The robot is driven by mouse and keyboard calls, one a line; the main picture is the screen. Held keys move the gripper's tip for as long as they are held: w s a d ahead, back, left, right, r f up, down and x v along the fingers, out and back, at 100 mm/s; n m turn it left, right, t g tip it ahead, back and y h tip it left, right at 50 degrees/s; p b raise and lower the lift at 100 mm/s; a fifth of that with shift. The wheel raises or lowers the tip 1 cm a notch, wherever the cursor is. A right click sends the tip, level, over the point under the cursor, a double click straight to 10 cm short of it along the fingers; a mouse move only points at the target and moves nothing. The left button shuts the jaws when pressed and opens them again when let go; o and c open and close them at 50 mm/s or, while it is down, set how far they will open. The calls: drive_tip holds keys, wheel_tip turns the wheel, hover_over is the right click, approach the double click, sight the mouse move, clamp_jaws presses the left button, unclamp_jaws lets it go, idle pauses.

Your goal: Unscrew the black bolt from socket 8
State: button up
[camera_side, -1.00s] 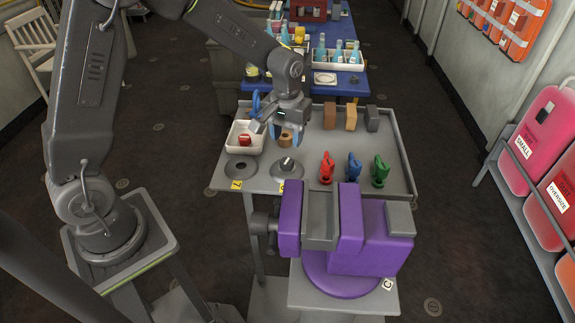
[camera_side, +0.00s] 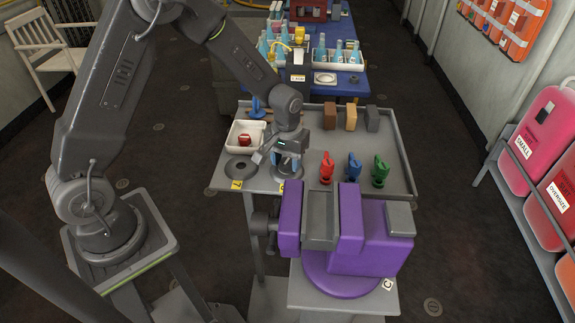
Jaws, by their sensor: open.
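My gripper (camera_side: 288,164) points down over the right-hand round grey socket (camera_side: 288,176) near the tray table's front edge. Its blue fingers are open and low, close to the socket. The bolt in that socket is almost wholly hidden by the fingers and wrist, so I cannot tell whether they touch it. A yellow label (camera_side: 282,187) sits in front of this socket, too small to read surely. The left-hand socket (camera_side: 241,168) shows an empty dark hole, with another yellow label (camera_side: 236,185) in front.
A white bin (camera_side: 243,139) with a red item stands behind the left socket. Red (camera_side: 327,168), blue (camera_side: 353,167) and green (camera_side: 380,171) pieces stand to the right. Several blocks (camera_side: 351,117) stand behind them. A purple vise (camera_side: 345,235) stands in front.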

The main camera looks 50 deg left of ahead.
sight(287, 161)
drive_tip(key=shift+r, duration=0.1)
drive_tip(key=shift+r, duration=1.9)
